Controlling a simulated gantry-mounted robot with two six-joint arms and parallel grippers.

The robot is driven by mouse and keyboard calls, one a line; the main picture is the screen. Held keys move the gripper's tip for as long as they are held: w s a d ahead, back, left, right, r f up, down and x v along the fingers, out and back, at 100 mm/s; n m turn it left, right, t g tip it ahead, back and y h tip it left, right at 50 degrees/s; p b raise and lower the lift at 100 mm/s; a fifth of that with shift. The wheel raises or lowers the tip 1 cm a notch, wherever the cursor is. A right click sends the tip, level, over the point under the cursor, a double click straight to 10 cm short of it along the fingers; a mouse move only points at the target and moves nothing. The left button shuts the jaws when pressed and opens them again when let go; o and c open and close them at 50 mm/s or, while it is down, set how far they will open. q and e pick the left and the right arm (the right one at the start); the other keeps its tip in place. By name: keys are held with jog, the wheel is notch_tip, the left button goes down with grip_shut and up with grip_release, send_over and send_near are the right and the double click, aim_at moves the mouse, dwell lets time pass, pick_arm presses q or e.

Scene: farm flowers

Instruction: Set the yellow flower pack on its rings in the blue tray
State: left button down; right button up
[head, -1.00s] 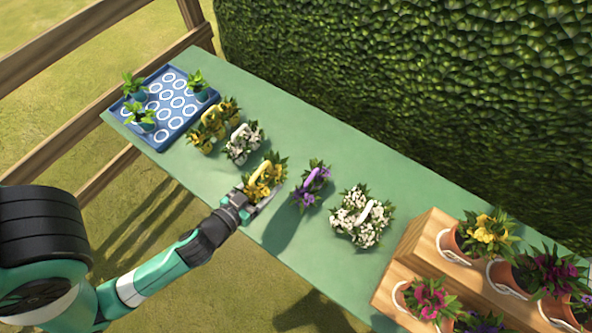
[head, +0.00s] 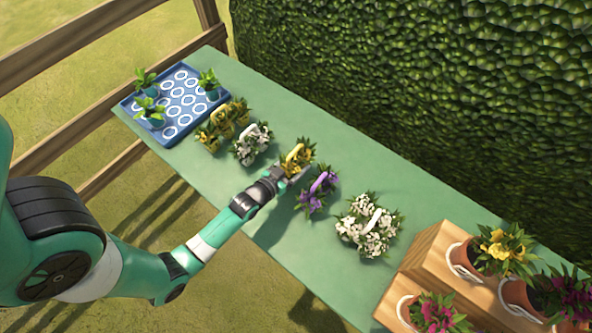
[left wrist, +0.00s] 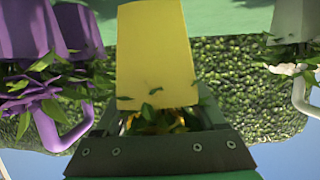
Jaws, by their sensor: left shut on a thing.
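My left gripper (head: 290,168) is shut on a yellow flower pack (head: 299,155), gripping it near its flowers and handle. The left wrist view shows the pack's plain yellow body (left wrist: 155,55) close up between the jaws, with leaves around it. The held pack is over the middle of the table, left of the purple pack. I cannot tell its exact height. The blue tray (head: 171,141) lies at the table's far left end, with rows of white rings and three green potted plants on it. My right gripper is not in view.
Another yellow flower group (head: 222,124) and a white pack (head: 251,143) stand between tray and gripper. A purple pack (head: 317,190) and white flowers (head: 368,226) stand to the right. Wooden steps (head: 437,268) hold potted flowers. A hedge (head: 420,90) borders the back.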

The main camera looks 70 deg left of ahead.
aim_at(296, 169)
pick_arm(q)
jog(key=f, duration=0.1)
jog(key=f+b, duration=0.1)
jog(key=f, duration=0.1)
jog(key=shift+w+a+b, duration=0.2)
jog(key=shift+w+b, duration=0.05)
jog(key=shift+b, duration=0.1)
jog(key=shift+f, duration=0.25)
jog(key=shift+f, duration=0.15)
grip_release()
